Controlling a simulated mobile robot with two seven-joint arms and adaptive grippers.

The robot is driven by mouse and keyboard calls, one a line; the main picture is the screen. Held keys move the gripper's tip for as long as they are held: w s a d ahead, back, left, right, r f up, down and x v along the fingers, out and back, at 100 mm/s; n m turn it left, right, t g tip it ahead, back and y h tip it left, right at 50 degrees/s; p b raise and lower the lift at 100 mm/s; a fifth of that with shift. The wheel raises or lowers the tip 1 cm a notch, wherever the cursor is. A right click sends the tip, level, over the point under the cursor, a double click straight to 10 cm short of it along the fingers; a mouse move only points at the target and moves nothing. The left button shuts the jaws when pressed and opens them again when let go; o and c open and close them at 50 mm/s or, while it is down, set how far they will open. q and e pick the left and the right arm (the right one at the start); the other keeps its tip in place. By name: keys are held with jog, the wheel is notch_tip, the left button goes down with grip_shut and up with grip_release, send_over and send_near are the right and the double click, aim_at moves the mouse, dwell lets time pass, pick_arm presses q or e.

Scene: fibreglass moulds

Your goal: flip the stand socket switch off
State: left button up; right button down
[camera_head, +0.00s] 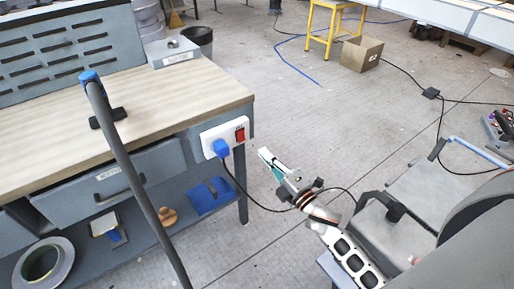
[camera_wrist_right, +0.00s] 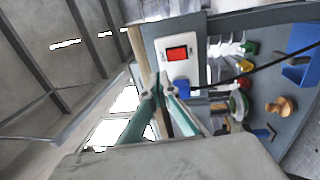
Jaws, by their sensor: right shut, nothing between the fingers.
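The white stand socket (camera_head: 210,136) is mounted on the end of the workbench, with a red rocker switch (camera_head: 240,135) at its right side. A blue plug (camera_head: 221,149) with a dark cable sits in the socket. In the right wrist view the red switch (camera_wrist_right: 177,53) is upper centre, with the blue plug (camera_wrist_right: 182,88) below it. My right gripper (camera_head: 264,152) is shut and empty, just right of and below the switch, apart from it. Its fingertips (camera_wrist_right: 158,82) show in the wrist view. I cannot tell which way the rocker is tipped. My left gripper is not in view.
The wooden benchtop (camera_head: 140,105) is at left, with a dark pole (camera_head: 135,175) in front. The plug's cable (camera_head: 250,199) loops below my right gripper. A cardboard box (camera_head: 361,54) and yellow stool (camera_head: 334,22) stand farther back. The floor between is mostly clear.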

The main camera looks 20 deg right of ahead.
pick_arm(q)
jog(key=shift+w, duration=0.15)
pick_arm(e)
jog(key=shift+s+d+r, duration=0.1)
jog(key=shift+s, duration=0.5)
jog(key=shift+s+d+r, duration=0.1)
jog(key=shift+s, duration=0.45)
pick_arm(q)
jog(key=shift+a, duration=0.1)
pick_arm(e)
jog(key=shift+f, duration=0.15)
pick_arm(q)
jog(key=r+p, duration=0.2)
jog(key=p, duration=0.1)
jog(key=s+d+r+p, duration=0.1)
jog(key=p, duration=0.1)
pick_arm(e)
jog(key=s+a+f+m+g, duration=0.4)
jog(key=s+f+m, duration=0.4)
jog(key=s, duration=0.3)
jog(key=s+a+f+m+g, duration=0.4)
jog(key=s+f+m, duration=0.3)
jog(key=s, duration=0.5)
jog(key=shift+s+f+m+g+h, duration=0.25)
jog(key=shift+f+m+g+h, duration=0.15)
jog(key=shift+f, duration=0.35)
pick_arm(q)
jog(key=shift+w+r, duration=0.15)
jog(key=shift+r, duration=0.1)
